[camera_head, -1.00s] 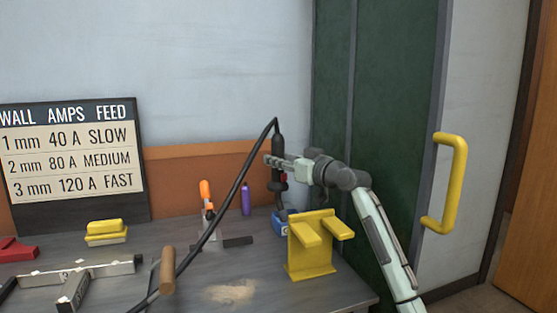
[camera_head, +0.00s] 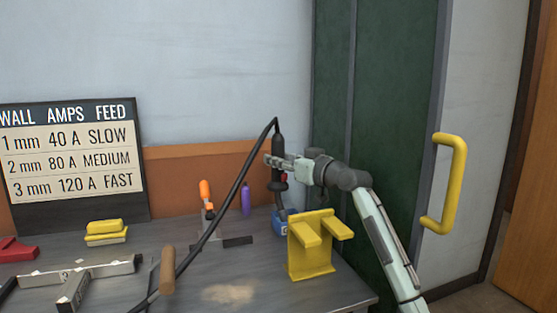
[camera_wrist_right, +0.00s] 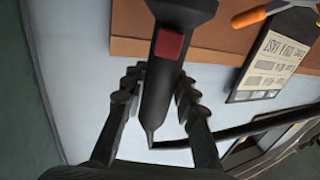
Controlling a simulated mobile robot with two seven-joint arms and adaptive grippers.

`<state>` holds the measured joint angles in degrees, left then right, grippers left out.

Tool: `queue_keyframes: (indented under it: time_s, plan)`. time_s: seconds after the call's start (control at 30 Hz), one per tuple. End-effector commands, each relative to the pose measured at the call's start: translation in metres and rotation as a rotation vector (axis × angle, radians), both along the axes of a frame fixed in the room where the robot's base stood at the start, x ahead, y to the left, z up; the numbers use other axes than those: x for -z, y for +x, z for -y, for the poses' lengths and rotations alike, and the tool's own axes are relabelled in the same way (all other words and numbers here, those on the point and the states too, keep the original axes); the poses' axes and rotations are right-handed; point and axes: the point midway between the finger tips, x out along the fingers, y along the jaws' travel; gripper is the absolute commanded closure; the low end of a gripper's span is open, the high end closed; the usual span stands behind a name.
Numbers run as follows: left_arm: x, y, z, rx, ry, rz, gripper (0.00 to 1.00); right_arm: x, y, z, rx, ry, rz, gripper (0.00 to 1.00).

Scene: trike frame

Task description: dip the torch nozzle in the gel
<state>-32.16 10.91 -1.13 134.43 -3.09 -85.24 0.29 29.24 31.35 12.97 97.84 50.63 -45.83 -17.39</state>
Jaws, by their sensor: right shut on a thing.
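My right gripper (camera_head: 279,162) is shut on the black welding torch (camera_head: 278,149), which stands upright with its cable leaving the top. In the right wrist view, the fingers (camera_wrist_right: 154,95) sit either side of the torch body (camera_wrist_right: 160,85), near its red trigger (camera_wrist_right: 169,44). The torch's nozzle end (camera_head: 282,213) points down at the blue gel tub (camera_head: 279,226) at the back of the bench. The yellow stand partly hides the tub, and I cannot tell how deep the nozzle sits. My left gripper is not in view.
A yellow torch stand (camera_head: 311,262) is just in front of the tub. An orange-handled clamp (camera_head: 206,196) and a purple bottle (camera_head: 245,199) stand to the left. The black cable (camera_head: 232,190) arcs across the bench. A green cabinet (camera_head: 385,120) closes the right side.

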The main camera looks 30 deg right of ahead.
Motion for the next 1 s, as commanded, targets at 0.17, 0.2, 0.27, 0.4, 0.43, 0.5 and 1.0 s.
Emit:
queue_keyframes:
  time_s: [0.17, 0.2, 0.27, 0.4, 0.43, 0.5, 1.0]
  plan:
    - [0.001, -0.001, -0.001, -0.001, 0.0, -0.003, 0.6, -0.003, 0.0, 0.0, 0.001, 0.0, 0.005, 1.0]
    - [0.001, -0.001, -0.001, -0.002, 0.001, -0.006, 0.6, -0.003, 0.0, 0.0, 0.001, 0.0, 0.005, 1.0]
    - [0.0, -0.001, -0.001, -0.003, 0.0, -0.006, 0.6, -0.004, 0.0, 0.0, 0.001, 0.0, 0.006, 1.0]
    - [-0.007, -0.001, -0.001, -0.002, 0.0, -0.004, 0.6, -0.013, 0.0, 0.001, 0.001, -0.001, 0.006, 1.0]
    - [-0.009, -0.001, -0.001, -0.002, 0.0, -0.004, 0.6, -0.015, 0.0, 0.001, 0.001, -0.001, 0.006, 1.0]
    - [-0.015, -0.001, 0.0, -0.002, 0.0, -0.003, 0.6, -0.021, 0.0, 0.001, 0.002, -0.002, 0.006, 1.0]
    - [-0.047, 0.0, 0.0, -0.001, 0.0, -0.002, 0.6, -0.059, 0.0, 0.0, 0.001, -0.001, 0.005, 1.0]
